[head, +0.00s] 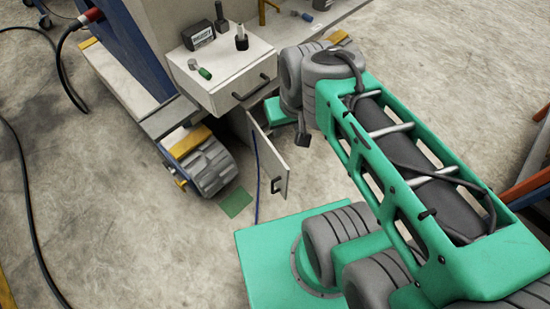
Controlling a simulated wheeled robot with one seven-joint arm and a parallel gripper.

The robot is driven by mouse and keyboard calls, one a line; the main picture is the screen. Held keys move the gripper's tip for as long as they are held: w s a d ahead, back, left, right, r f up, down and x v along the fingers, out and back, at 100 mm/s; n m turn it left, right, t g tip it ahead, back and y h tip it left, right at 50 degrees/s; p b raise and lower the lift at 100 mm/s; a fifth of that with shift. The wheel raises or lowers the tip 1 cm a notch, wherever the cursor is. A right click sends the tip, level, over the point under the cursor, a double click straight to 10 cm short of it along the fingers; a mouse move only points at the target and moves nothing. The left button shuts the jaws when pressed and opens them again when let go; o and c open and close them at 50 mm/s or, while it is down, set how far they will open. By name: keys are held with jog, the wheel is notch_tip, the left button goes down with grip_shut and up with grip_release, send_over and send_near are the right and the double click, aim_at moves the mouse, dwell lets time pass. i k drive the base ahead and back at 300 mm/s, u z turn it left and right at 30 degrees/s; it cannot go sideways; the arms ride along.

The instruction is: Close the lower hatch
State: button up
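The lower hatch (266,157) is a pale narrow panel below the drawer of the cabinet. It stands open, swung outward toward the viewer, with a dark handle (276,185) near its free end. The opening behind it is in shadow and mostly hidden by the drawer and the panel. My green and grey arm reaches in from the lower right, and its far links lie to the right of the hatch. I cannot make out my gripper's fingers; the arm's end seems hidden behind its own links.
Above the hatch, a pale drawer (232,82) with a dark handle juts out, bearing small items. A grey roller (208,170) and yellow block stand left of the hatch. A green patch (236,202) lies on the floor. Cables run along the left; the floor there is otherwise fairly clear.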

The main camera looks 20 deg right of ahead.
aim_at(270, 160)
jog(key=i, duration=0.45)
jog(key=z, duration=0.05)
jog(key=k, duration=0.65)
jog(key=u, duration=1)
jog(key=i, duration=0.85)
jog(key=u, duration=0.75)
